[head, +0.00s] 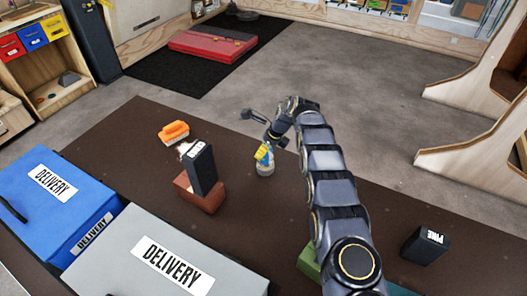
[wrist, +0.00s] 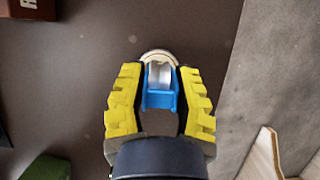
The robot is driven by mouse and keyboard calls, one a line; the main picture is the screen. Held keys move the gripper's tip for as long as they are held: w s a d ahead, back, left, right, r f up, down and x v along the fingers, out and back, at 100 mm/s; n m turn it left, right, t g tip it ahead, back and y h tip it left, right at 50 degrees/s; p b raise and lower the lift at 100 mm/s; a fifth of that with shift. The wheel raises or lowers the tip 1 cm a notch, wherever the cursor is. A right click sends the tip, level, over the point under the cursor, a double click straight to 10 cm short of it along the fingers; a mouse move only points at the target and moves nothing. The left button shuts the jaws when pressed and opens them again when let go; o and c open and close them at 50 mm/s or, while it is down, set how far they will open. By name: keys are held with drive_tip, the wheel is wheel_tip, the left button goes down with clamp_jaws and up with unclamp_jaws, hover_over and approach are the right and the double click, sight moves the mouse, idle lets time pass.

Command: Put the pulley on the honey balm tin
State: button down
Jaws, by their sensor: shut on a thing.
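The pulley (wrist: 159,96) is blue with a silver wheel. In the wrist view it sits between the yellow fingers of my gripper (wrist: 158,78), which is shut on it. A round, pale-rimmed tin (wrist: 146,54), which looks like the honey balm tin, shows just beyond the pulley, partly hidden by it. In the head view my gripper (head: 264,152) points down right over the tin (head: 265,170), which is on the brown table. I cannot tell whether the pulley touches the tin.
Left of the tin, a dark upright block (head: 202,170) stands at a reddish-brown box (head: 205,198). An orange-topped brush (head: 174,133) lies farther back. Blue (head: 55,200) and grey (head: 150,250) delivery boxes fill the left front. A black box (head: 425,246) and green object (head: 308,262) are right.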

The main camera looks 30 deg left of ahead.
drive_tip(key=shift+f, duration=0.35)
drive_tip(key=shift+f, duration=0.2)
drive_tip(key=c, duration=0.8)
unclamp_jaws()
drive_tip(key=shift+r, duration=0.15)
drive_tip(key=v, duration=1.2)
